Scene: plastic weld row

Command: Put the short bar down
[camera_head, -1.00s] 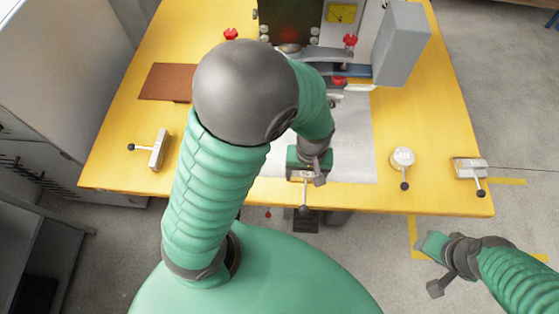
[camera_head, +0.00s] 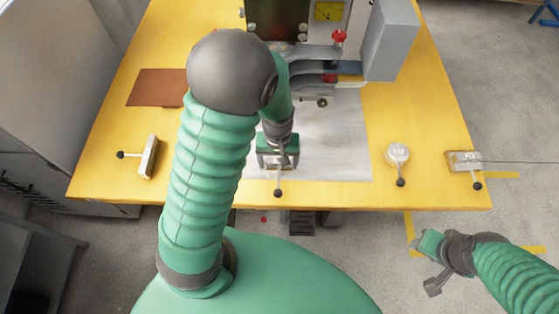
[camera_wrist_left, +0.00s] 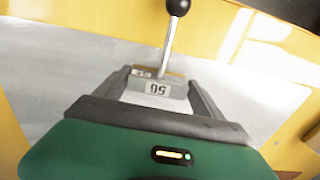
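The short bar (camera_wrist_left: 158,88) is a small grey metal block with a label and a thin rod ending in a black ball knob. In the left wrist view it sits between the two fingers of my left gripper (camera_wrist_left: 160,84), which appear shut on its sides. In the head view my left gripper (camera_head: 278,160) is over the front part of a pale grey sheet (camera_head: 340,140), with the knob (camera_head: 278,193) towards the front edge. I cannot tell whether the bar touches the sheet. My right gripper (camera_head: 432,262) hangs off the table at lower right; its fingers are unclear.
A similar knobbed bar (camera_head: 148,157) stands at the left of the yellow table (camera_head: 105,165). A round knobbed piece (camera_head: 398,153) and a knobbed block (camera_head: 463,160) are at the right. A machine (camera_head: 390,45) stands behind. A brown plate (camera_head: 157,88) lies at back left.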

